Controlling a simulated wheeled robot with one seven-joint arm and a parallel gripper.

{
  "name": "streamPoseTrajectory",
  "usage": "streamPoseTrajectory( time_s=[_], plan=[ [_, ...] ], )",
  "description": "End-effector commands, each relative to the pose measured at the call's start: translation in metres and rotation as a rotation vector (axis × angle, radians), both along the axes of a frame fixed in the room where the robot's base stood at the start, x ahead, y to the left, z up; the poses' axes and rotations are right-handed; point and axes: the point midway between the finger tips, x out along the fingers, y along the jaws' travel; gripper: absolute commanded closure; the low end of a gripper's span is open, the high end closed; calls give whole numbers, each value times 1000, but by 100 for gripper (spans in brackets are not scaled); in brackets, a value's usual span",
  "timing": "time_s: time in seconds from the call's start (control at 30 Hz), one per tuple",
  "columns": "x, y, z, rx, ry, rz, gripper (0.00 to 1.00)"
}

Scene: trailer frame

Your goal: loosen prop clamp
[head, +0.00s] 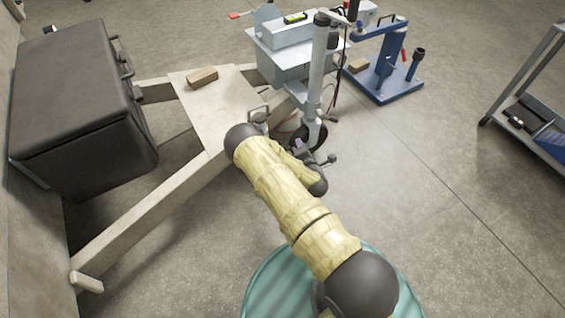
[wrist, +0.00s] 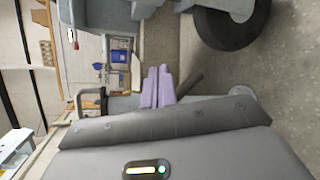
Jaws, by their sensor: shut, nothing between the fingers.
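The prop stand (head: 316,85) is an upright grey post at the trailer's front, with a dark wheel (head: 309,134) at its foot. The wheel also shows at the top right of the wrist view (wrist: 232,22). I cannot make out the clamp clearly. A dark lever with a round knob (head: 332,159) sticks out beside my gripper, low by the post. My gripper (head: 299,147) is beside the wheel, partly hidden by my arm. In the wrist view its two pale purple fingers (wrist: 158,86) are together and empty.
The pale trailer frame (head: 150,207) carries a flat plate (head: 215,105) with a wooden block (head: 202,77). A black box (head: 75,105) stands left. A blue stand (head: 385,80) is at the back right, and a metal shelf (head: 530,115) at the far right. Floor between is clear.

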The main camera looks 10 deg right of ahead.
Motion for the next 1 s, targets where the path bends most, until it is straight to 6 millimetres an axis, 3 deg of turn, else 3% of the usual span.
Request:
streamPoseTrajectory(
  time_s=[0.03,0.1,0.3,0.4,0.73,1.0],
  plan=[
    [-7,6,-31,-64,-17,69,100],
    [-15,15,-55,-152,-55,170,100],
    [-43,38,-105,-336,-161,413,100],
    [-52,44,-114,-375,-190,473,100],
    [-54,45,-113,-384,-201,488,100],
    [-39,52,-117,-383,-203,487,100]
  ],
)
